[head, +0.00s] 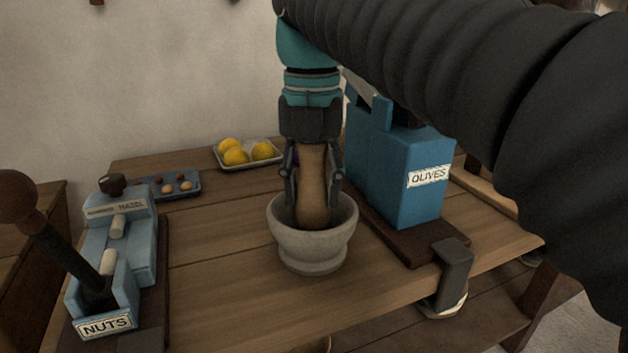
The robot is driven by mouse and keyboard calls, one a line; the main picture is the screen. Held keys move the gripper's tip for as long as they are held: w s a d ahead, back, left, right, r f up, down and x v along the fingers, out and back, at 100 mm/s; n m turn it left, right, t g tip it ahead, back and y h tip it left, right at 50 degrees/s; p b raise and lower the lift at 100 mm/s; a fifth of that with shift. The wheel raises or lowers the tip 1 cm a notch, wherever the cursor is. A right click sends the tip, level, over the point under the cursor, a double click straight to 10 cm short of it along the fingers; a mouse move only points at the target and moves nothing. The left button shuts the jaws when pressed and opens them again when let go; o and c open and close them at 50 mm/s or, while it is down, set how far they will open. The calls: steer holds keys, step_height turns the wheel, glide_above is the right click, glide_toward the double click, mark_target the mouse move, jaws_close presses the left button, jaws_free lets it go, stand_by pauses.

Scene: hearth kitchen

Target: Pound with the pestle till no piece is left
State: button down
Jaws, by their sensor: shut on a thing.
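My gripper (313,172) points straight down over the mortar and is shut on the wooden pestle (313,188), one finger on each side. The pestle is light brown and upright. The grey stone mortar (314,250) stands on the wooden table, near its front edge. The pestle's lower end is inside the bowl, behind the front rim. The floor of the bowl is hidden, so I cannot tell whether any pieces lie in it or whether the pestle touches the bottom.
A blue OLIVES device (398,175) stands close at the mortar's right. A blue NUTS lever device (107,268) is at the left. A tray with yellow fruit (249,163) and a blue tray of nuts (177,193) lie behind. The table (215,290) is bare left of the mortar.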

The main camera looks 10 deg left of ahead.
mark_target(312, 207)
steer(key=shift+f+b, duration=1)
steer(key=shift+f, duration=0.7)
step_height(312, 207, up, 3)
steer(key=p, duration=0.3)
steer(key=shift+r, duration=0.9)
steer(key=shift+r, duration=3.45)
